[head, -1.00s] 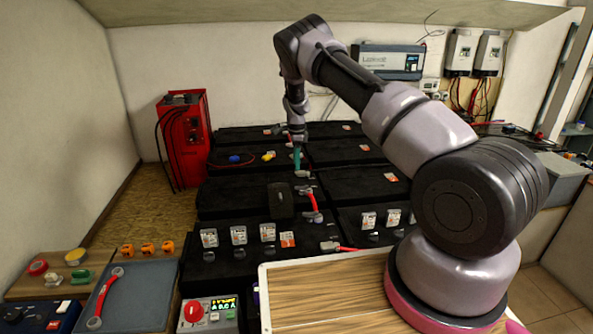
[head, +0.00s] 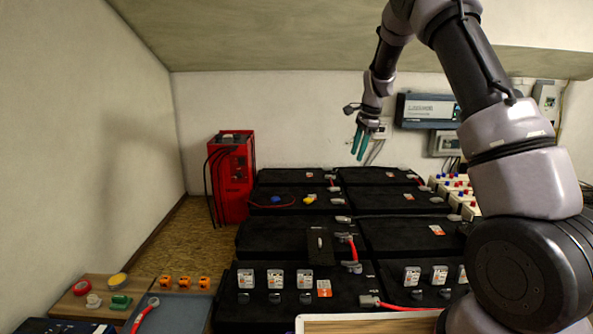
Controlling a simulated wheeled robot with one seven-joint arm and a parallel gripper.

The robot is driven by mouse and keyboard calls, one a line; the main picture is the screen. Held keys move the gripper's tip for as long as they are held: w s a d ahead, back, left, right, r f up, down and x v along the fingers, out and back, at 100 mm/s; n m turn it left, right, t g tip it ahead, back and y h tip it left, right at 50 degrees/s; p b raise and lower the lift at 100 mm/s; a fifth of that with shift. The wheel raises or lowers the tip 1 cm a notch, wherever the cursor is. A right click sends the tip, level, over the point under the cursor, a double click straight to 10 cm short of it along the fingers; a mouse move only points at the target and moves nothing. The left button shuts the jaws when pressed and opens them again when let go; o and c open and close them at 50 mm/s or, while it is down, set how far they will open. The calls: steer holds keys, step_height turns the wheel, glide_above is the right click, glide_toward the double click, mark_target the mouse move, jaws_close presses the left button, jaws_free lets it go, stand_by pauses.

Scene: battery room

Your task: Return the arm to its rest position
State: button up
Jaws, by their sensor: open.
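My gripper (head: 360,141) is raised above the back of the battery bank, in front of the rear wall. Its two green-tipped fingers point down and stand a little apart, with nothing between them. My arm rises at the right side of the head view and bends down to the gripper near the top. The gripper is clear of the black batteries (head: 285,238) below it and touches nothing that I can see.
A red charger (head: 234,185) stands at the back left. A grey inverter (head: 428,110) hangs on the wall right of my gripper. Red cable links (head: 352,247) lie on the batteries. A tray with a wrench (head: 143,315) is at the front left. Air above the batteries is free.

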steer(key=s+d+r+n+t+y, duration=0.1)
steer(key=s+d+r+n, duration=0.15)
steer(key=s+r, duration=0.7)
steer(key=s+d+r+n+t, duration=0.1)
steer(key=s+r+n+t, duration=0.15)
steer(key=s+r, duration=0.7)
steer(key=s+n+t+h, duration=0.1)
steer(key=s+n, duration=0.5)
steer(key=s, duration=1.4)
steer(key=shift+s+d+r+t, duration=0.15)
steer(key=shift+s+r+t, duration=0.1)
steer(key=shift+t, duration=0.2)
